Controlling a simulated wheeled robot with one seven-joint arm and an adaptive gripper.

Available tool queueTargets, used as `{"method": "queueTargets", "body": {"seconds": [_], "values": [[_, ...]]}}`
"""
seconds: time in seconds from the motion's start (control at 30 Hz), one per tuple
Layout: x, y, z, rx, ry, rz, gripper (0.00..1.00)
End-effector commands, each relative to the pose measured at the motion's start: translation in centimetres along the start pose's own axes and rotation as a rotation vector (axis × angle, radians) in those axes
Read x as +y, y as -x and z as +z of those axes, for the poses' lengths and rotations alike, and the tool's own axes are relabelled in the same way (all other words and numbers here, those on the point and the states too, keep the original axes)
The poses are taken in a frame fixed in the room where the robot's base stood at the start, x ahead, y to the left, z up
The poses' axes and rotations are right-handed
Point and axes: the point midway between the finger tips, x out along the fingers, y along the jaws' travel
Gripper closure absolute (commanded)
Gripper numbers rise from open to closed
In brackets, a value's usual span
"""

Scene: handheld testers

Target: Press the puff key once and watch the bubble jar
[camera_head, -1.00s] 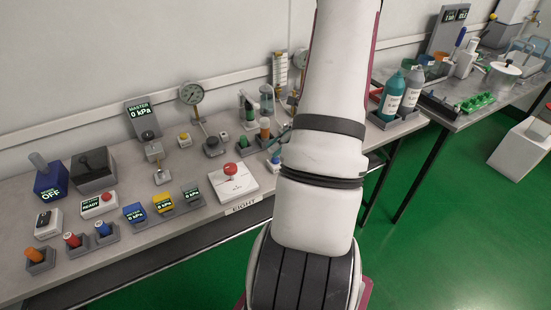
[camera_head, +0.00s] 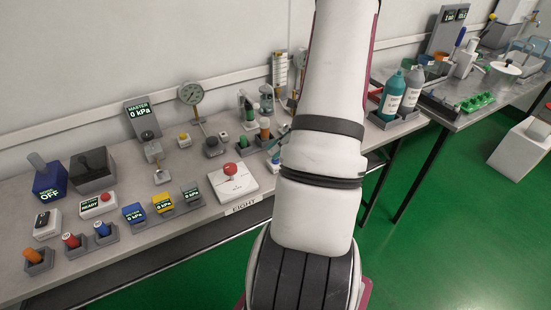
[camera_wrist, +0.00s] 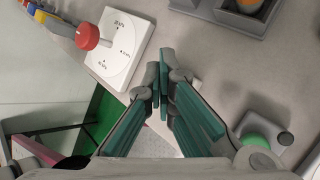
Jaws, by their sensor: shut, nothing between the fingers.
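My gripper (camera_wrist: 163,88) is shut and empty in the wrist view, its teal fingers together above the grey bench top. In the head view my arm hides most of it; a teal and grey part shows at the arm's left edge. A green round top (camera_wrist: 255,141) in a grey base lies to the right of and below the fingertips, apart from them; I cannot tell whether it is the puff key. A clear upright cylinder (camera_head: 266,98) at the back of the bench may be the bubble jar; its contents are too small to read.
A white dial box (camera_head: 240,184) with a red knob (camera_wrist: 87,36) stands left of my gripper. Grey trays with coloured handles (camera_head: 264,130) stand behind. A gauge (camera_head: 191,94) and a master display (camera_head: 137,110) reading 0 kPa stand further left. Bottles (camera_head: 392,95) stand right of my arm.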

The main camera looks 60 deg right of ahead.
Motion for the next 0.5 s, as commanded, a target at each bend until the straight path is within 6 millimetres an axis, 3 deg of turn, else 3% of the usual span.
{"method": "queueTargets", "body": {"seconds": [0.5], "values": [[0.9,1.2,0.8,0.001,0.000,0.001,1.00]]}}
